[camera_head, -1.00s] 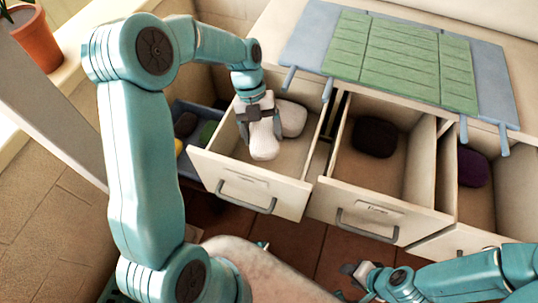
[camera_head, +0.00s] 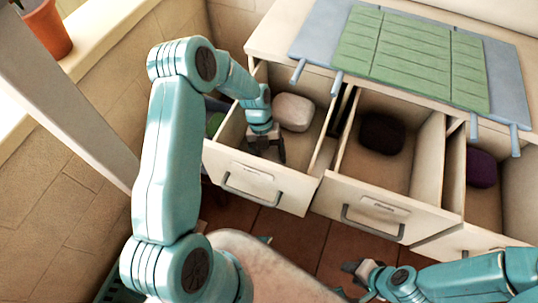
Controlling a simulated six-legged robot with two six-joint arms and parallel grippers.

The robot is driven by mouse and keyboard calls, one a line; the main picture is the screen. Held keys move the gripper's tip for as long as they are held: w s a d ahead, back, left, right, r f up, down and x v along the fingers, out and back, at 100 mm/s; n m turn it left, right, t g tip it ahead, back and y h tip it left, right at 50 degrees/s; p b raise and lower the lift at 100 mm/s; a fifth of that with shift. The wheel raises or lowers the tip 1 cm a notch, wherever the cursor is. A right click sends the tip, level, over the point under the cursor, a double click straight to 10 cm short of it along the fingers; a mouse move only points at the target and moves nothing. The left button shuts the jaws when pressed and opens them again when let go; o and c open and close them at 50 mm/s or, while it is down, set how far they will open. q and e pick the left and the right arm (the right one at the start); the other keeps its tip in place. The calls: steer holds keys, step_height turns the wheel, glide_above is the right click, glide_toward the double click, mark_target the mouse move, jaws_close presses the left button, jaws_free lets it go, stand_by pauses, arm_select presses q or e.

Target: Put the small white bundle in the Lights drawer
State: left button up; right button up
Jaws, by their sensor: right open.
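A white bundle (camera_head: 293,112) lies at the back of the left open drawer (camera_head: 300,193). My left gripper (camera_head: 266,152) is low inside that drawer, in front of this bundle and apart from it. The second white bundle from earlier does not show now; the gripper and the drawer front hide the floor there. I cannot tell whether the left fingers are shut. The drawer front's label is too small to read. My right gripper (camera_head: 354,277) is open and empty at the bottom, below the middle drawer.
The middle open drawer (camera_head: 420,222) holds a dark bundle (camera_head: 381,134). The right open drawer (camera_head: 462,243) holds a purple bundle (camera_head: 481,168). A green slatted mat (camera_head: 410,62) lies on a blue-grey cloth (camera_head: 505,80) on the counter. A potted plant (camera_head: 45,30) stands upper left.

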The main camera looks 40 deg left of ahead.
arm_select(q)
steer(key=shift+f, duration=0.15)
steer(key=o, duration=1)
steer(key=shift+r, duration=0.2)
steer(key=v, duration=1.2)
steer(key=shift+w, duration=0.1)
